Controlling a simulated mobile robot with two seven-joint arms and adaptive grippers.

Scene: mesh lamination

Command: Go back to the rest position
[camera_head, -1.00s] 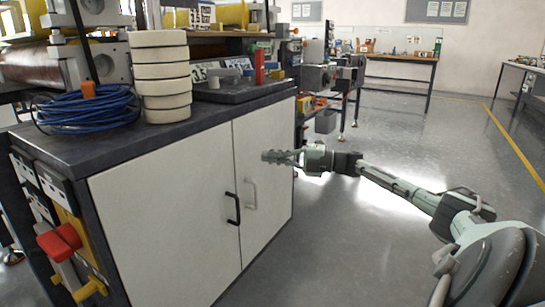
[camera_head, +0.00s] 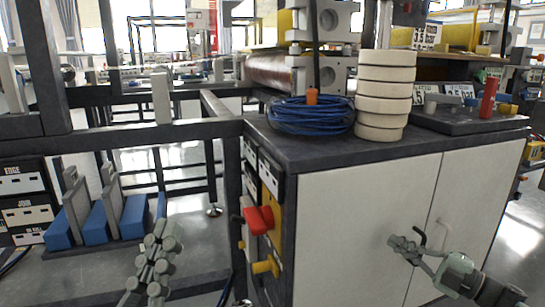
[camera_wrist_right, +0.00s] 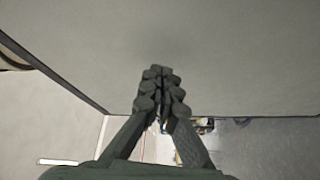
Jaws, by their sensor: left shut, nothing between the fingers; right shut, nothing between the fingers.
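My left gripper (camera_head: 160,245) is at the bottom left of the head view, shut and empty, pointing up in front of the low shelf area. My right gripper (camera_head: 402,246) is at the lower right of the head view, shut and empty, in front of the white cabinet doors (camera_head: 360,220). In the right wrist view my right gripper (camera_wrist_right: 160,75) shows with its fingers together and nothing between them. A pale flat surface fills most of that view beyond the fingertips.
The cabinet's dark top (camera_head: 310,150) carries a blue cable coil (camera_head: 310,118) and a stack of cream rolls (camera_head: 384,95). A red handle (camera_head: 258,220) and a yellow handle (camera_head: 266,266) stick out from the cabinet's side. Blue blocks (camera_head: 98,220) stand at left.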

